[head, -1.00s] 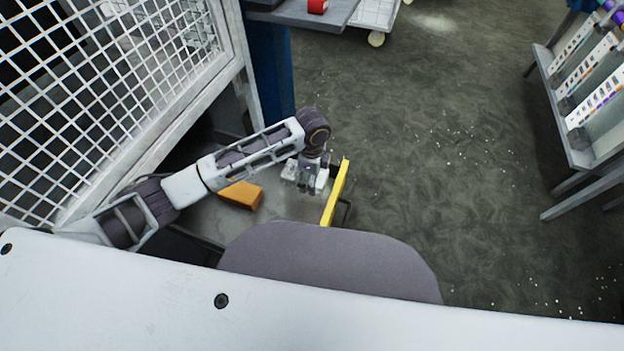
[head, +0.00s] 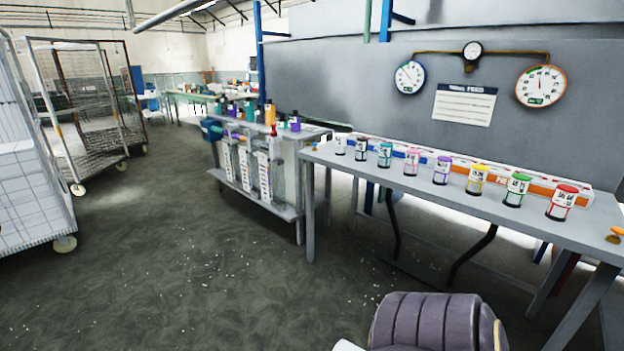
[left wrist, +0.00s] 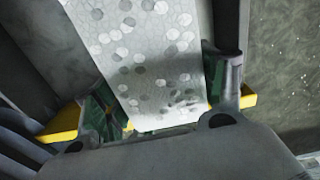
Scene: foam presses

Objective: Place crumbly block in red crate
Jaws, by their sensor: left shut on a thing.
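The crumbly block (left wrist: 150,50) is pale, with a cracked surface and round grey and white spots, in the left wrist view. My left gripper (left wrist: 165,105) is shut on it, with a dark finger with green on it at each side of the block. The block's far end runs out of the top of that view. The left gripper is not in the head view. My right gripper is in neither view. No red crate shows in either view.
A grey table (head: 440,198) with a row of coloured canisters stands at right. A shelf rack (head: 255,172) with bottles is left of it. Wheeled mesh cages (head: 30,190) stand far left. Speckled dark floor (head: 190,270) is open between. A yellow bar (left wrist: 248,101) lies behind the gripper.

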